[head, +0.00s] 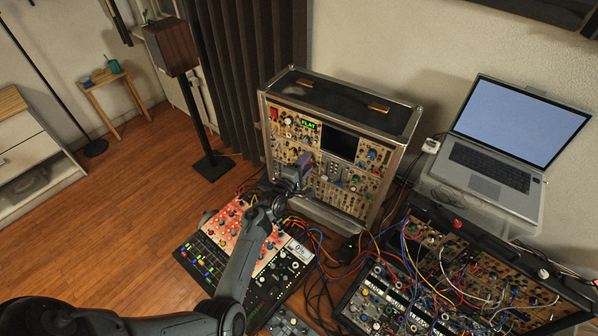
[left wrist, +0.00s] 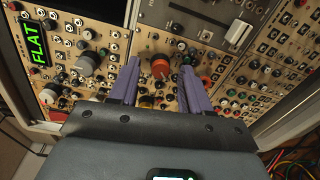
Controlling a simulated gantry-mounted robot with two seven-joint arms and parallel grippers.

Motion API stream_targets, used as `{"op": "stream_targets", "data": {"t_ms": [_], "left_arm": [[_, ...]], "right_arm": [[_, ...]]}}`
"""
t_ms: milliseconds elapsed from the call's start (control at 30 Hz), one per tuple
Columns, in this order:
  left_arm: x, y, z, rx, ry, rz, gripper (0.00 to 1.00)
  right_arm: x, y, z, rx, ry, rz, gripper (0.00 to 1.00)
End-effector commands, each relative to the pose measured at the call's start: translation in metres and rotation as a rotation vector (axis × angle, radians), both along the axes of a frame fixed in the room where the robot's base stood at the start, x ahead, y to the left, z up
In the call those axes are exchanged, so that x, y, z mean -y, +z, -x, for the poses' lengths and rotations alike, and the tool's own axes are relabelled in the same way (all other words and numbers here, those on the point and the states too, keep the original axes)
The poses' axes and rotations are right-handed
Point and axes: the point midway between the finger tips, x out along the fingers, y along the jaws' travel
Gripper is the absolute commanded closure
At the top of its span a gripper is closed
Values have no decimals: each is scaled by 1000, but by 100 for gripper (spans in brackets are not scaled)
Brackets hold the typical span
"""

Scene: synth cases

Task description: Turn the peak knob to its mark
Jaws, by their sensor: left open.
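The tan synth panel (head: 283,153) stands upright in a silver-edged case, with many small knobs and a green display (head: 308,125) reading FLAT. In the left wrist view the display (left wrist: 37,43) is at the upper left. My right gripper is out of view.
A red and black mixer-like unit (head: 207,262) lies below my left arm. A patched synth case (head: 470,262) with loose cables and a laptop (head: 500,160) stand at the right. Cables hang close to the upright case. A speaker (head: 171,47) stands behind left.

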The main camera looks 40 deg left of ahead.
Motion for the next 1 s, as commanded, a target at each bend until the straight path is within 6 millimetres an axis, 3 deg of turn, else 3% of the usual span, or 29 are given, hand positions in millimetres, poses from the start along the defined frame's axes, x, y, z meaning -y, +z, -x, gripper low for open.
{"op": "stream_targets", "data": {"t_ms": [167, 600, 800, 1000], "left_arm": [[3, -1, 17, -2, 0, 1, 52], [14, 1, 86, -3, 1, 0, 52], [16, 2, 101, -2, 1, 0, 52], [17, 3, 104, -1, 1, 0, 52]], "right_arm": [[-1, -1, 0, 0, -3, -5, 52], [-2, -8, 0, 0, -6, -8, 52], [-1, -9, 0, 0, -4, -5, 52], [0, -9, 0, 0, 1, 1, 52]]}}
